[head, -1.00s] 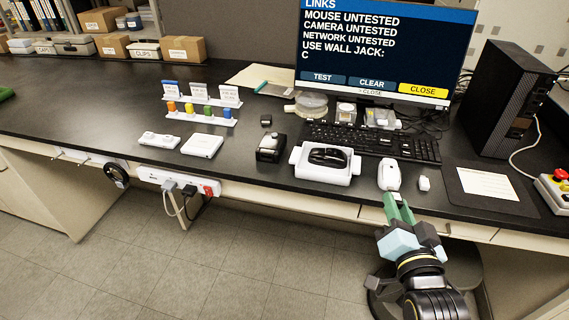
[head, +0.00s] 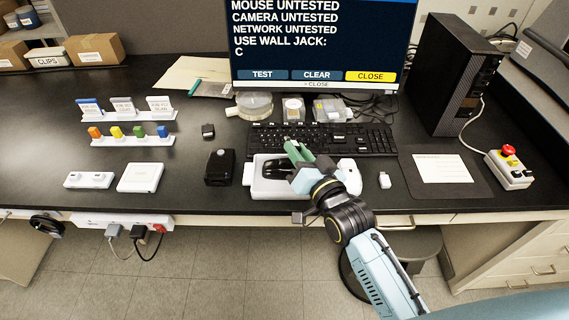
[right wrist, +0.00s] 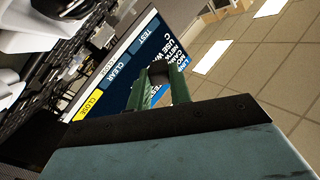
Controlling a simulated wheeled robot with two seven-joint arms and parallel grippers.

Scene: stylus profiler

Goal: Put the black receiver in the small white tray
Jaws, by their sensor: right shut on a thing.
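My right gripper (head: 291,144) is shut on a small dark thing, which looks like the black receiver (right wrist: 158,72); in the right wrist view it sits between the green fingertips. In the head view the gripper is raised over the mouse holder and keyboard edge, and its fingers mostly hide what they hold. A low, square white piece (head: 140,177), apparently the small white tray, lies left of the black device near the front edge, well left of the gripper; I cannot make out its inside. My left gripper is not in view.
A white holder (head: 257,187) carries a black mouse (head: 277,168). A white dongle (head: 384,180) lies right. The keyboard (head: 350,138) is behind.

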